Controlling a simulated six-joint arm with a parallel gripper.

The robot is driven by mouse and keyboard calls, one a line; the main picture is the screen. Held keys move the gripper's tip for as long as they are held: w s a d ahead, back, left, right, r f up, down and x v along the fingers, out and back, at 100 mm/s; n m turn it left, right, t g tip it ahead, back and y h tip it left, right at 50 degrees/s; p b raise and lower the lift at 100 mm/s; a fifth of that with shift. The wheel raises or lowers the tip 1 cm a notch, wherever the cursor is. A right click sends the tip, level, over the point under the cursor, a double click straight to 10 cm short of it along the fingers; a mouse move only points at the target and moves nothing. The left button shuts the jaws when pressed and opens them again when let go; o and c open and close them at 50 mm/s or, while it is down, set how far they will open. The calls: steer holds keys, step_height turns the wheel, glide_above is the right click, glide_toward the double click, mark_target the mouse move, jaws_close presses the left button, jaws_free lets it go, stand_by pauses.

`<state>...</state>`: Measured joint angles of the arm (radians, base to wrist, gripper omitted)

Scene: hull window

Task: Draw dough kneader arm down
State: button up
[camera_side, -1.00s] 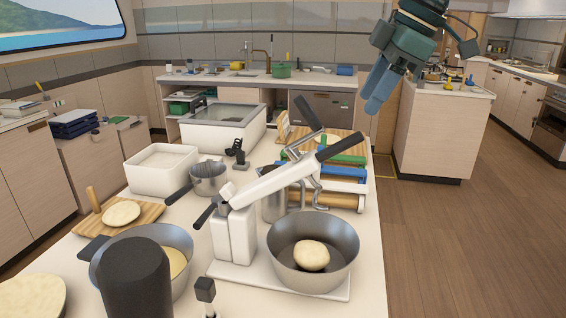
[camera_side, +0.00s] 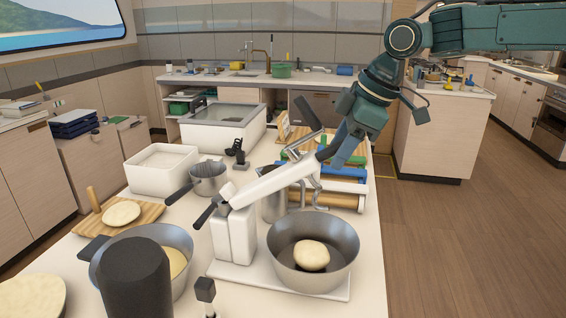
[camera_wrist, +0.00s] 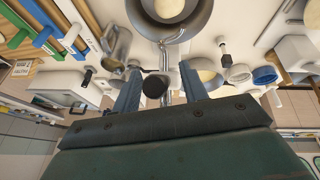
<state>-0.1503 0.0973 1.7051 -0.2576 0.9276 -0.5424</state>
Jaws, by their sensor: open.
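The dough kneader (camera_side: 233,235) stands on the table with its white arm (camera_side: 272,185) tilted up to the right. The arm ends in a black handle (camera_side: 324,153), and a metal hook hangs below it. Under it is a metal bowl (camera_side: 343,262) with a ball of dough (camera_side: 311,255). My gripper (camera_side: 342,158) is at the handle's end, its blue fingers partly covering it. In the wrist view, my gripper (camera_wrist: 160,70) is open, with the dark handle end (camera_wrist: 154,87) between its fingers. I cannot tell whether they touch it.
Rolling pins with green and blue handles lie behind the kneader. A saucepan (camera_side: 208,180) and a white bin (camera_side: 162,170) stand to the left. Another bowl (camera_side: 178,262) is at the front left. The floor to the right (camera_side: 470,240) is clear.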

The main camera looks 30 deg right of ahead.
steer(key=shift+w+f, duration=0.1)
steer(key=shift+f, duration=0.15)
steer(key=shift+c, duration=0.4)
jaws_close()
steer(key=shift+f, duration=0.1)
steer(key=s+d+f+t+y, duration=0.1)
steer(key=f+t+y, duration=0.1)
steer(key=f, duration=0.5)
steer(key=s+d+f+t+y, duration=0.1)
steer(key=s+f+t+y, duration=0.1)
steer(key=f, duration=0.5)
steer(key=shift+d+t+y, duration=0.4)
steer(key=shift+t, duration=0.1)
steer(key=shift+f, duration=0.2)
